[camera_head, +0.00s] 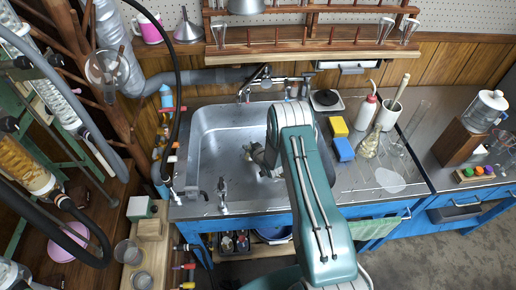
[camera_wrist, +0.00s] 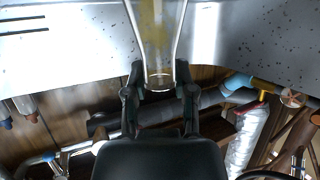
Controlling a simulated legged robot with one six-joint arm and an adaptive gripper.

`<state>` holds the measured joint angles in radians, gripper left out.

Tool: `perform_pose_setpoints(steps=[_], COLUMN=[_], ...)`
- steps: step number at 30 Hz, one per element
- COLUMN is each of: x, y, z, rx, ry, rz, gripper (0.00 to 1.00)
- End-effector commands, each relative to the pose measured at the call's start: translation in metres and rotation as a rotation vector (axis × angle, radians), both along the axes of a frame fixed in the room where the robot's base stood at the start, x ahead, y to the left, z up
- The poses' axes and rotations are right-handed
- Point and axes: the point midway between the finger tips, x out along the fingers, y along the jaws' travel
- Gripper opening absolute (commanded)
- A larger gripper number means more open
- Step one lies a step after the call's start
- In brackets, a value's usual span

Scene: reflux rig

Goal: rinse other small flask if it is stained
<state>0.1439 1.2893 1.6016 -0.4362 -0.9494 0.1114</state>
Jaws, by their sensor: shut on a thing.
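My gripper (camera_wrist: 160,88) is shut on the neck of a clear glass flask (camera_wrist: 158,40). The flask has a yellowish-brown stain on its glass, and its mouth lies between the fingers; its far end runs out of the top of the wrist view. In the head view my gripper (camera_head: 256,153) is over the steel sink (camera_head: 214,130), partly hidden by my arm, and the held flask is hard to make out. The tap (camera_head: 265,82) is behind the sink. Another small flask (camera_head: 369,145), with a yellowish tint, stands on the counter right of the sink.
A yellow sponge (camera_head: 338,127), a blue sponge (camera_head: 343,149), a wash bottle (camera_head: 367,111) and a mortar (camera_head: 388,115) stand right of the sink. A black hose (camera_head: 177,75) hangs at its left. A wooden rack (camera_head: 310,50) spans the back wall. The sink's left side is clear.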

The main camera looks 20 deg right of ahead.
Motion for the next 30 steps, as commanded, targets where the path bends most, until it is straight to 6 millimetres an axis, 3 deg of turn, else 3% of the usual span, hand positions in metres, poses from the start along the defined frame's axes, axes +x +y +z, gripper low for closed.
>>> perform_pose_setpoints(steps=[8,29,30], x=[0.019,0.018,0.018], y=[0.029,0.028,0.028], z=[0.000,-0.015,-0.015], rx=[0.000,0.000,0.000], ry=[-0.001,0.004,0.005], rz=[0.002,0.000,0.000], gripper=[0.00,0.00,0.52])
